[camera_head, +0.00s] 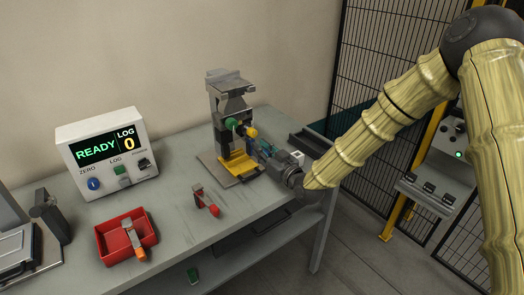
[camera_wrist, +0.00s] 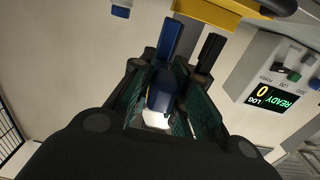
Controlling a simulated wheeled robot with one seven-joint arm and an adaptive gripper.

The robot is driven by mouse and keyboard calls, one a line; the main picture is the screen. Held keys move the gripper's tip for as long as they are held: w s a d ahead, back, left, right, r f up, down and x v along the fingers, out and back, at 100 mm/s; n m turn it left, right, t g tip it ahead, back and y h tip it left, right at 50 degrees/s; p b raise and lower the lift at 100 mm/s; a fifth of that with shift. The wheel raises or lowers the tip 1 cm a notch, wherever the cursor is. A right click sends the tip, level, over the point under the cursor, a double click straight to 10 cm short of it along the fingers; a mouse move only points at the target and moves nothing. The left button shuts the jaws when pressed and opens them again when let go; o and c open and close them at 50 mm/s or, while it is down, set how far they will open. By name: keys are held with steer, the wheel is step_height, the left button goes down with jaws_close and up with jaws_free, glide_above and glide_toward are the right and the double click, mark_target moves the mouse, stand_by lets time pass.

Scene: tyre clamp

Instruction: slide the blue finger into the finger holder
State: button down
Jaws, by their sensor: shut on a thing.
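The blue finger (camera_wrist: 161,92) shows in the wrist view between the jaws of my gripper, which is shut on it. In the head view my gripper (camera_head: 262,149) is at the right side of the upright grey clamp stand (camera_head: 229,95), and the finger is mostly hidden there. The stand carries a green part (camera_head: 231,124) and a yellow part (camera_head: 238,161) on a flat base. A yellow piece (camera_wrist: 207,12) lies beyond the fingertips at the top of the wrist view. I cannot tell which part is the finger holder, nor whether the blue finger touches it.
A red tray (camera_head: 104,256) with a grey and orange piece (camera_head: 133,238) is at the table's front left. A red and grey piece (camera_head: 206,201) lies before the stand. A display box (camera_head: 103,150) reads READY, LOG 0. A dark tray (camera_head: 309,142) is behind my gripper.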

steer(key=shift+b+x, duration=0.85)
steer(key=shift+x, duration=1.3)
stand_by(2.2)
steer(key=c, duration=1.3)
jaws_free()
steer(key=shift+s, duration=0.1)
